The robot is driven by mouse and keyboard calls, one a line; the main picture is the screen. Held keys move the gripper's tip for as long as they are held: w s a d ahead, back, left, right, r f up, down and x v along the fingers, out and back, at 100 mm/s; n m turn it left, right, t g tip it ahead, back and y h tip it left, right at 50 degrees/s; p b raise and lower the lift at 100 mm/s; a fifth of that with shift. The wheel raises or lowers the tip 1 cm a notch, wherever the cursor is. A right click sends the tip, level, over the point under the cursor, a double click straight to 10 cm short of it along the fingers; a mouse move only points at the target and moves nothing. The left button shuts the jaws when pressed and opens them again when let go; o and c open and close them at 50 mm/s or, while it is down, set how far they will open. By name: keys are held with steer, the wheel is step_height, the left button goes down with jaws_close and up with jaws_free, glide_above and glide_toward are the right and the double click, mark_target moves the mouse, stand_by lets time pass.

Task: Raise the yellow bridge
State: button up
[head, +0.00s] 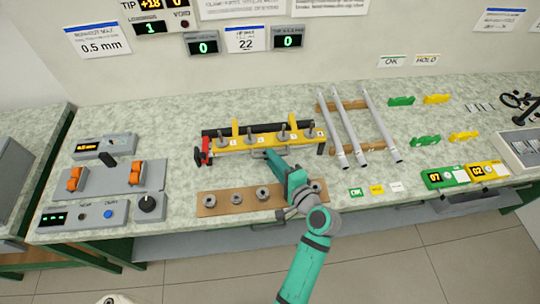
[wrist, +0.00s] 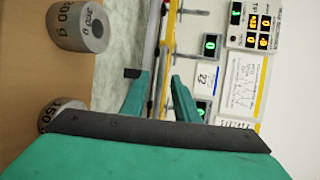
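The yellow bridge (head: 262,142) is a long yellow bar with several upright grey pins and two yellow posts. It lies across a dark fixture on the speckled worktop in the head view. A red clamp (head: 204,152) sits at its left end. My gripper (head: 270,154) is at the front side of the bridge, near its middle; whether it touches cannot be told. In the wrist view my two teal fingers (wrist: 160,78) stand apart with nothing clearly held between them. A thin yellow strip (wrist: 168,62) shows beyond the fingertips.
A wooden board (head: 213,208) with several grey ring weights lies in front, partly under my arm. Long grey rods (head: 352,122) rest on wooden rails to the right. A switch panel (head: 105,180) stands left. Green and yellow counters (head: 463,175) stand right.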

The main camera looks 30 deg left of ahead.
mark_target(269, 136)
steer(key=shift+x, duration=1.45)
steer(key=shift+w+d, duration=0.15)
steer(key=shift+f, duration=0.1)
jaws_close()
